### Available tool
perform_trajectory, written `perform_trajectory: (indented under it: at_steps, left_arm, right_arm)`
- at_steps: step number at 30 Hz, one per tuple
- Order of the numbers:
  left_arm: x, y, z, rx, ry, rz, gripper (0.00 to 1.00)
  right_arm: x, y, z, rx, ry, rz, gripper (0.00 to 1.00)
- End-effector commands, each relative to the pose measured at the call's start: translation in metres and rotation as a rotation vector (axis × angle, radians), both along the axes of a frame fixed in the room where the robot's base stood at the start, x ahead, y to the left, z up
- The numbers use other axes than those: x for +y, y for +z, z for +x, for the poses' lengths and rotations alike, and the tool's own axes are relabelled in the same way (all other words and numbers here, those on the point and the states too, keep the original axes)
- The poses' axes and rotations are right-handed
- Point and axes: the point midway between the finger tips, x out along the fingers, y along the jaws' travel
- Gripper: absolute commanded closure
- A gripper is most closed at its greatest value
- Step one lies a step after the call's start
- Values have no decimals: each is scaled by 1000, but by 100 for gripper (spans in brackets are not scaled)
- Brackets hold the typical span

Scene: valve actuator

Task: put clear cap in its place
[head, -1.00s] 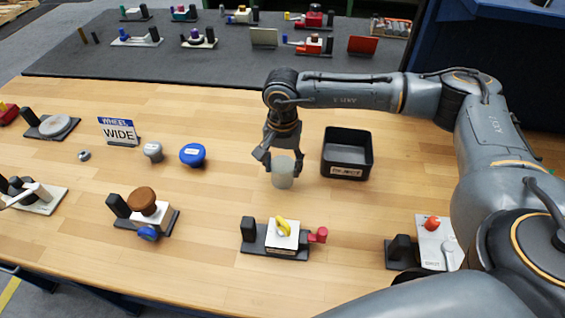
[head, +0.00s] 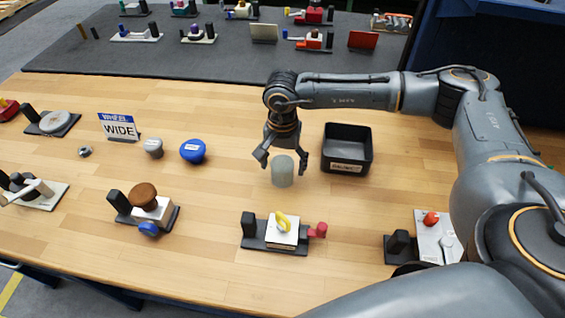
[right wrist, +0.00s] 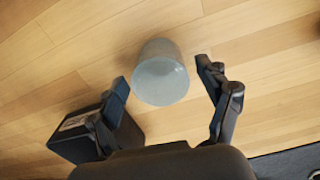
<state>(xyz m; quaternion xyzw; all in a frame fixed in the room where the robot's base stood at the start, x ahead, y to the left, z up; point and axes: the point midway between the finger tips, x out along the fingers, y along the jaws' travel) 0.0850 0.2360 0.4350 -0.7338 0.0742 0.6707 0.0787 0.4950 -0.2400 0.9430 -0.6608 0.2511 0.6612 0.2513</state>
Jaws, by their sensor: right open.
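The clear cap (head: 282,171), a pale translucent cylinder, stands on the wooden table left of the black tray. My right gripper (head: 281,165) is open over it, one finger to each side. In the right wrist view the cap (right wrist: 160,75) lies ahead of the spread fingers (right wrist: 166,82), with gaps on both sides and nothing gripped. My left gripper is not in view. I cannot tell which spot is the cap's place.
The black tray (head: 347,132) is close to the right finger. Valve fixtures with a yellow handle (head: 282,222) and a brown knob (head: 145,195) stand in front. A blue knob (head: 193,151), a grey knob (head: 153,147) and a "WIDE" sign (head: 120,129) are left.

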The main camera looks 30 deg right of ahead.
Motion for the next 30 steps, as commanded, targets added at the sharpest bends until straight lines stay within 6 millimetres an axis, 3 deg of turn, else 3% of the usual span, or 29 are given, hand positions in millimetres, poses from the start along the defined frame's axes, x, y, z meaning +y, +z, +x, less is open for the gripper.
perform_trajectory:
  at_steps: [5, 18, 24, 30]
  left_arm:
    - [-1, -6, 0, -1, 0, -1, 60]
    - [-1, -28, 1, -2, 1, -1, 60]
    - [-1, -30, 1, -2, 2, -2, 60]
    - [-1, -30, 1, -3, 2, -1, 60]
  right_arm:
    - [0, 20, 2, -6, 0, 2, 22]
    - [1, 107, 1, -3, 1, 1, 22]
    - [0, 122, 0, -1, 1, 1, 22]
    - [0, 123, 0, -1, 1, 1, 22]
